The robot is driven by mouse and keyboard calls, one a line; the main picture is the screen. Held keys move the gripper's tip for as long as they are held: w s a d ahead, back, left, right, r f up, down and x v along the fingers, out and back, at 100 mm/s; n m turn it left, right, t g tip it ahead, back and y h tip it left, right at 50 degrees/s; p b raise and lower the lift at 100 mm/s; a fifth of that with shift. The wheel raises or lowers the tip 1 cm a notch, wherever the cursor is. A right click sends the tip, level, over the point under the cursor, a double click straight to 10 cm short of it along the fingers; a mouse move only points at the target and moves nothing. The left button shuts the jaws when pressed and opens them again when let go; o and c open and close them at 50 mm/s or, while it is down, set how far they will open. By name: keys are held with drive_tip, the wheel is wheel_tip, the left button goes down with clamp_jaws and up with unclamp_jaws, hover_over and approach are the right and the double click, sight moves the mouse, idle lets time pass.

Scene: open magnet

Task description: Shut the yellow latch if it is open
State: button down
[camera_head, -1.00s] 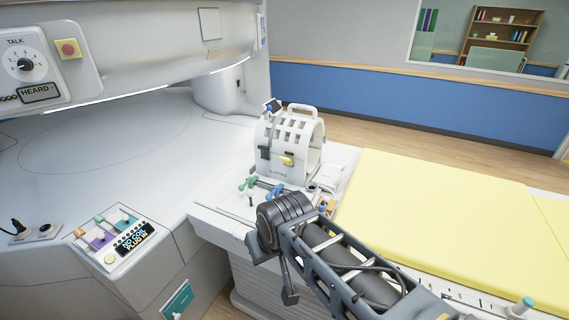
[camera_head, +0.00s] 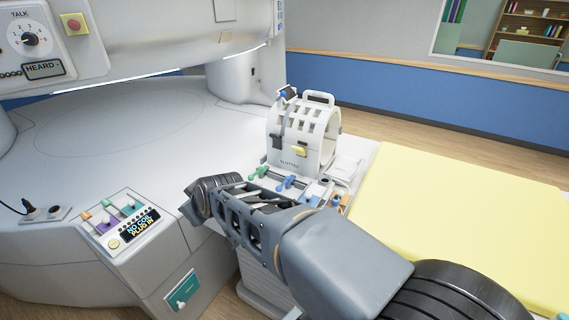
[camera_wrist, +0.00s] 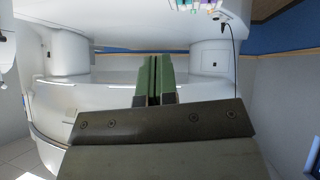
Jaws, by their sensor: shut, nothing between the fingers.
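The latch is not visible in the wrist view.
Green and blue levers (camera_head: 284,181) stand at the coil's foot. A yellow pad (camera_head: 460,210) lies right of it. A panel with coloured sliders and a display (camera_head: 141,224) is at left. The white scanner bed surface (camera_head: 120,130) behind is clear.

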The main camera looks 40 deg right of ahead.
drive_tip(key=w+d+f+n+t+h+b, duration=0.1)
drive_tip(key=w+d+f+t+h+b, duration=0.3)
drive_tip(key=w+d, duration=0.45)
drive_tip(key=s+d+f+g+h+b, duration=0.1)
drive_tip(key=d+f+g+h+b, duration=0.35)
drive_tip(key=d+h, duration=0.5)
drive_tip(key=d+f+g+h+b, duration=0.3)
drive_tip(key=d+f+h, duration=0.25)
drive_tip(key=d, duration=0.65)
drive_tip(key=s+r+p+x, duration=0.1)
drive_tip(key=x, duration=1.2)
drive_tip(key=shift+d+r+m+h, duration=0.3)
drive_tip(key=shift+r+h, duration=0.05)
drive_tip(key=shift+h, duration=0.05)
drive_tip(key=shift+w, duration=0.1)
